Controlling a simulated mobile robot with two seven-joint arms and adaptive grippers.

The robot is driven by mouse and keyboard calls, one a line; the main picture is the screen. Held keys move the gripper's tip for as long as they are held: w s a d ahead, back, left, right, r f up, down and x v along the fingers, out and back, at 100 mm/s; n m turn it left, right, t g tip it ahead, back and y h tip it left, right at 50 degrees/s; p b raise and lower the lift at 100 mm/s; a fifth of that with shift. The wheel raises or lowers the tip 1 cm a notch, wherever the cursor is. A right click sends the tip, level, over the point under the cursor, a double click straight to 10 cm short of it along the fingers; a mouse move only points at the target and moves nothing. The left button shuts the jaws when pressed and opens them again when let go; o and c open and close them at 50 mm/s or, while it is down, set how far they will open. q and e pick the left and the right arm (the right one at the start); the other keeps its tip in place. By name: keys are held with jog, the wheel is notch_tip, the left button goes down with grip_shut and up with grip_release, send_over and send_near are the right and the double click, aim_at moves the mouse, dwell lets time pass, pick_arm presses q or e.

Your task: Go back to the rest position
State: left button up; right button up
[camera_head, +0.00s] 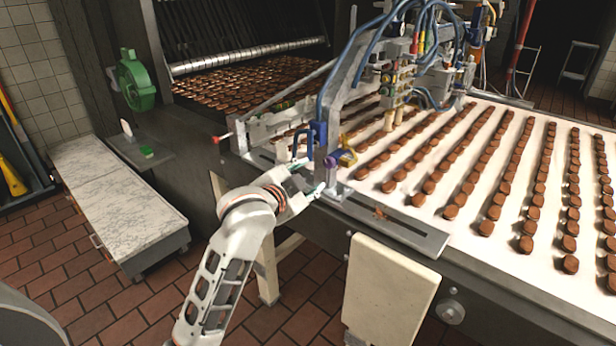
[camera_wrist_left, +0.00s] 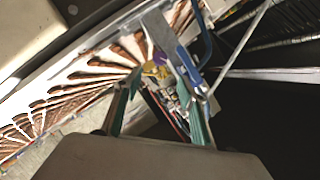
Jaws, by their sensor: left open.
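My left gripper (camera_head: 312,180) is at the near edge of the conveyor machine, beside a metal upright and blue and purple-yellow clamp parts (camera_head: 340,158). In the left wrist view its two green-lined fingers (camera_wrist_left: 160,100) are spread apart, with the metal upright and the purple-yellow clamp (camera_wrist_left: 157,68) beyond them. I see nothing held between the fingers. Whether a fingertip touches the machine is unclear. My left arm reaches up from the bottom of the head view. My right gripper is not in view.
A white conveyor belt (camera_head: 541,262) carries rows of brown round biscuits. Cables and nozzles crowd the metal frame (camera_head: 333,110) above it. A cream panel (camera_head: 390,292) hangs at the near side. A low marble-topped bench (camera_head: 115,205) stands left. Brick-red floor (camera_head: 105,300) is open between.

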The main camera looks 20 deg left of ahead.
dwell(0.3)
pick_arm(q)
jog(key=s+f+n+g, duration=0.1)
jog(key=s+f, duration=0.5)
jog(key=f, duration=0.4)
jog(key=s+f+n+g, duration=0.1)
jog(key=s+f+n, duration=0.1)
jog(key=s+f, duration=0.65)
jog(key=s+f+n+g, duration=0.1)
jog(key=s+f, duration=0.3)
jog(key=f, duration=0.9)
jog(key=s+f+n, duration=0.1)
jog(key=s+f, duration=0.3)
jog(key=s, duration=0.2)
jog(key=s+d+f+n+g+h, duration=0.1)
jog(key=s+f, duration=0.3)
jog(key=s, duration=0.2)
jog(key=shift+s+d+f, duration=0.15)
jog(key=shift+s, duration=0.2)
